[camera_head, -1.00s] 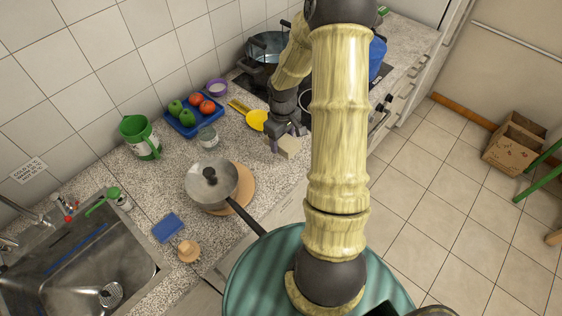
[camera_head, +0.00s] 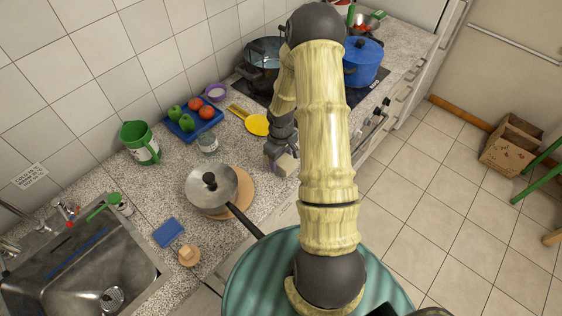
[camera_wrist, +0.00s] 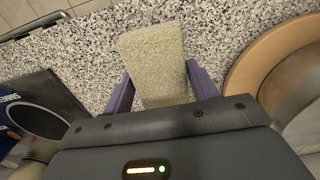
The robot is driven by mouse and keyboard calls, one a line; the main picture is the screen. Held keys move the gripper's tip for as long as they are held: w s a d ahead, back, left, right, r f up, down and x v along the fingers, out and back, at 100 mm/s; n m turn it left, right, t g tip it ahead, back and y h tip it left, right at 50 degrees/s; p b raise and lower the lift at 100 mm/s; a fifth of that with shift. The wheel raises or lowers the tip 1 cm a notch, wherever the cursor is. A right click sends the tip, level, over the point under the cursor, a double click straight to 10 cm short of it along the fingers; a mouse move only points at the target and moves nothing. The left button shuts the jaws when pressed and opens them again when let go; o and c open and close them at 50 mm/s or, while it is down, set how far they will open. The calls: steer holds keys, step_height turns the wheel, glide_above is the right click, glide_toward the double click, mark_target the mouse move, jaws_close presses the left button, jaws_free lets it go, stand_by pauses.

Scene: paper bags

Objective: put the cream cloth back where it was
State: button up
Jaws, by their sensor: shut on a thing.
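The cream cloth (camera_head: 287,163) is a small pale block-like piece held in my gripper (camera_head: 277,158), over the counter between the pan and the hob. In the wrist view the cloth (camera_wrist: 153,62) stands out beyond the two purple fingers of my gripper (camera_wrist: 160,88), which are shut on its sides. Speckled counter shows around its far end. I cannot tell whether the cloth touches the counter. My arm hides part of the counter to its right.
A lidded pan (camera_head: 212,188) sits on a round wooden board (camera_head: 243,194) to the left. A yellow utensil (camera_head: 256,125) lies behind. A blue tray (camera_head: 191,130) holds fruit near a glass jar (camera_head: 208,143). A dark pot (camera_head: 263,74) and blue pot (camera_head: 362,64) stand on the hob.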

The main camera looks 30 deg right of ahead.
mark_target(281, 163)
steer(key=shift+f, duration=1.4)
steer(key=shift+f, duration=0.15)
steer(key=o, duration=1)
step_height(281, 163, up, 12)
steer(key=shift+r+b, duration=0.2)
steer(key=shift+b, duration=0.95)
